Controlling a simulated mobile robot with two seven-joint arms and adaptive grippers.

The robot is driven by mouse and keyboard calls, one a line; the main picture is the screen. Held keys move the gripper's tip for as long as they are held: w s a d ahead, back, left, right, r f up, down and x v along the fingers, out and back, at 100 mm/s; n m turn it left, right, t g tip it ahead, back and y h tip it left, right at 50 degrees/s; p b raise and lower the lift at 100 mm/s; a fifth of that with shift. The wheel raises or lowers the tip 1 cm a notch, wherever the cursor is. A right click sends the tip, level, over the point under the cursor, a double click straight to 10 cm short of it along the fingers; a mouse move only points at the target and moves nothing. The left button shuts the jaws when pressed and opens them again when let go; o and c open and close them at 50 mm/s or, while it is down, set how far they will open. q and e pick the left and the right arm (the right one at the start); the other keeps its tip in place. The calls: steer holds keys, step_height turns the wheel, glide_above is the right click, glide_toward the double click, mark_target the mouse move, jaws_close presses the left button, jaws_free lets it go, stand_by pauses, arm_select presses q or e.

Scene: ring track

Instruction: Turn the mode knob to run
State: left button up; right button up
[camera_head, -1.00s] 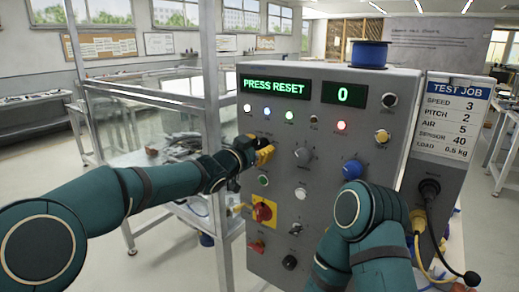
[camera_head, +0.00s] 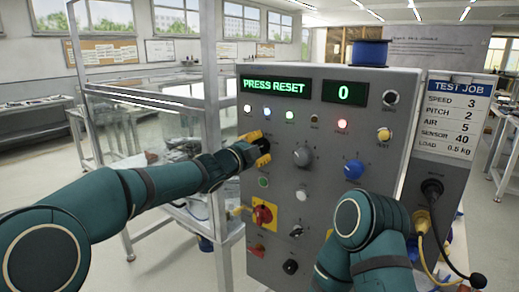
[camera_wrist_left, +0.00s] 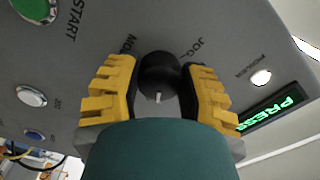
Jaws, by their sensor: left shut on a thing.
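The mode knob (camera_wrist_left: 160,72) is a round black knob on the grey control panel (camera_head: 330,115). In the left wrist view it sits between the two yellow fingers of my left gripper (camera_wrist_left: 160,88), which is shut on it. A small pale mark shows on the knob. Part of a label starting "MO" and the word "JOG" show beside it; no "run" label is readable. In the head view my left gripper (camera_head: 262,150) is against the panel's left side and hides the knob. My right arm is in front of the panel's lower right; its gripper is hidden.
The display (camera_head: 275,87) reads PRESS RESET and the counter (camera_head: 344,93) reads 0. A grey dial (camera_head: 303,159), a blue knob (camera_head: 353,169) and a red switch on a yellow plate (camera_head: 264,214) are near. A metal frame post (camera_head: 212,80) stands left of the panel.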

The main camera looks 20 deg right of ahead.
arm_select(q)
steer(key=shift+f+m, duration=0.1)
steer(key=shift+m, duration=0.4)
steer(key=o, duration=1.2)
steer(key=shift+w, duration=0.15)
steer(key=shift+a, duration=0.1)
steer(key=v, duration=1.2)
